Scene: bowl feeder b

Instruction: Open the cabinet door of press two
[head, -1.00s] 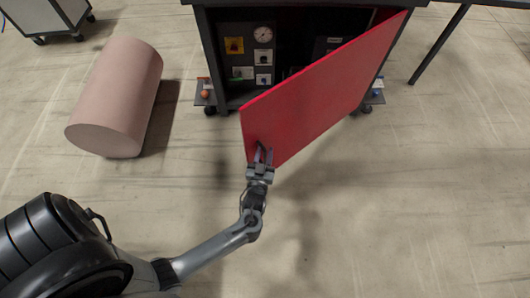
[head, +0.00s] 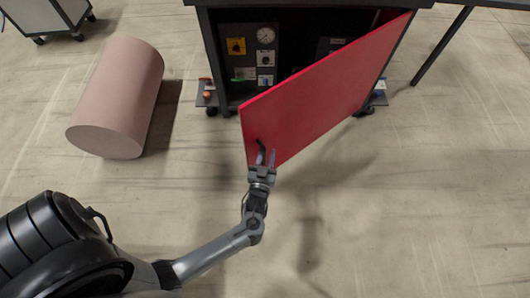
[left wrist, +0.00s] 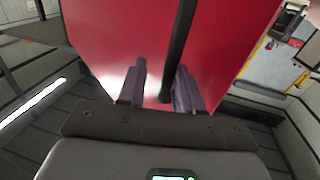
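The red cabinet door (head: 315,95) stands swung well out from the dark cabinet (head: 208,60), its right edge near the cabinet and its left edge out over the floor. A black bar handle (left wrist: 180,45) is on the door near that free edge; it also shows small in the head view (head: 261,147). My left gripper (head: 266,157) is at the handle. In the left wrist view its two fingers (left wrist: 160,85) are apart, with the handle between them, nearer the right finger and with a gap to the left one. My right gripper is not in view.
Gauges and switches (head: 264,60) show inside the cabinet. A pink cylinder (head: 118,95) lies on the floor at left. A wheeled grey cart (head: 50,14) stands at the top left. The floor right of my left arm is clear.

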